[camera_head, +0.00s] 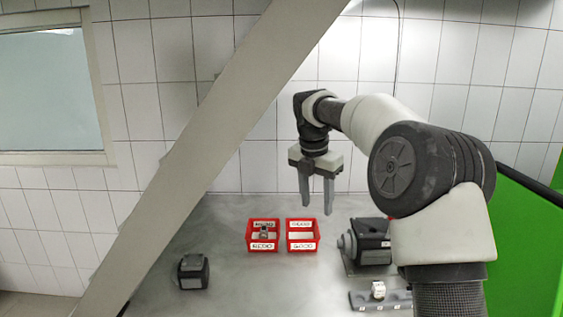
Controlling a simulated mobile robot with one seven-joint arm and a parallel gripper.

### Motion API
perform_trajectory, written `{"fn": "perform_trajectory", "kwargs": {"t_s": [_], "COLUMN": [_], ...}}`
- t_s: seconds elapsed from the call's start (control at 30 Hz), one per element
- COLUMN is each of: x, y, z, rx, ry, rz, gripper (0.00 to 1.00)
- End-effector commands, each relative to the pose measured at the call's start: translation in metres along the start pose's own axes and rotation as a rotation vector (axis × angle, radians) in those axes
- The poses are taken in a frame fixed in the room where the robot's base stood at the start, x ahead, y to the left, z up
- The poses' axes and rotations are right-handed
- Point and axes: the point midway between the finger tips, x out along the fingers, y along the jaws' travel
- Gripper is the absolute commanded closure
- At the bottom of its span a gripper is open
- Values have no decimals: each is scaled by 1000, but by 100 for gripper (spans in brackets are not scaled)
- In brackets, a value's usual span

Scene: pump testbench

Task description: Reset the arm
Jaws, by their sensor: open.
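My gripper (317,208) hangs from the arm with its two grey fingers pointing down and spread apart. It is open and nothing shows between the fingers. It is above the grey table (230,285), over the right one of two red bins. My arm reaches in from the right side of the picture and bends down at the wrist.
The left red bin (263,247) holds a small grey part; the right red bin (302,247) looks empty. A dark pump-like unit (372,240) stands to the right, beside a rail with a white part (378,290). A dark block (193,271) sits left. A diagonal beam (215,135) crosses the view.

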Motion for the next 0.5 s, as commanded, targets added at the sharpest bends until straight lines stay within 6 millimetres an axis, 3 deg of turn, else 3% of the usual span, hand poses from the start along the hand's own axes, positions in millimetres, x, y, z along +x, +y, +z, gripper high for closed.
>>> {"fn": "perform_trajectory", "kwargs": {"t_s": [0.03, 0.2, 0.37, 0.5], "x": [-24, -73, -98, -102], "y": [-12, -62, -122, -177], "z": [-13, -57, -103, -147], "rx": [112, 579, 1059, 1499], "ry": [-30, -90, -99, -55], "rz": [6, 54, 134, 220], "gripper": [55, 55, 55, 55]}}
